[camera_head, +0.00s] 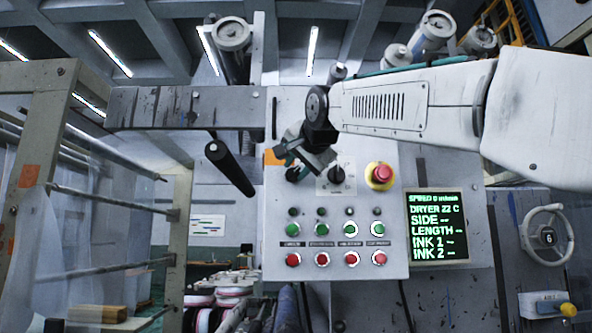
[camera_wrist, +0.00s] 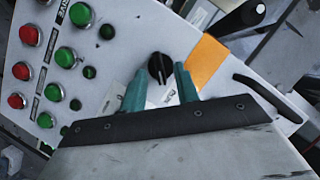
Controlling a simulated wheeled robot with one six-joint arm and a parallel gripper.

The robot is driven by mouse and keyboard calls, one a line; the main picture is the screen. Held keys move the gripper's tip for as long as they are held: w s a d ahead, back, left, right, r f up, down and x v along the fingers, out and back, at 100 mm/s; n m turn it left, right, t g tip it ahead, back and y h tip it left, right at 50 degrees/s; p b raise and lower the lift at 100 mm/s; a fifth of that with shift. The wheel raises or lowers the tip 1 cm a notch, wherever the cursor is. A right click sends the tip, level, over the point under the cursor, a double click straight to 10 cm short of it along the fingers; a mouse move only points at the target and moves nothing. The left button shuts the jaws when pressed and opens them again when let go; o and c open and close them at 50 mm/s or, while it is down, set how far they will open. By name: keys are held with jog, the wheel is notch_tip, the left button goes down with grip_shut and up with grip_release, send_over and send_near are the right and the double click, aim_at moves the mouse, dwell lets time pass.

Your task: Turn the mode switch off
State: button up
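A black rotary knob (camera_wrist: 160,67) sits on the pale control panel (camera_wrist: 120,55) in the wrist view, beside an orange patch. It appears to be the dark knob (camera_head: 294,174) beside my gripper in the head view. A second dark knob (camera_head: 337,174) on a light plate is to its right. I cannot read which one is the mode switch. My gripper (camera_head: 290,163) is at the panel's upper left. In the wrist view its teal fingers (camera_wrist: 160,82) are apart, with the knob showing between their tips. Whether they touch it is unclear.
A red emergency button (camera_head: 381,173) on a yellow base is to the right. Rows of green buttons (camera_head: 322,229) and red buttons (camera_head: 322,259) are below. A display (camera_head: 437,226) and a handwheel (camera_head: 547,236) are farther right. A black roller (camera_head: 230,168) sticks out left of the panel.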

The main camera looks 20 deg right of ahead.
jog(key=shift+w+f, duration=0.2)
jog(key=shift+w, duration=0.45)
grip_shut()
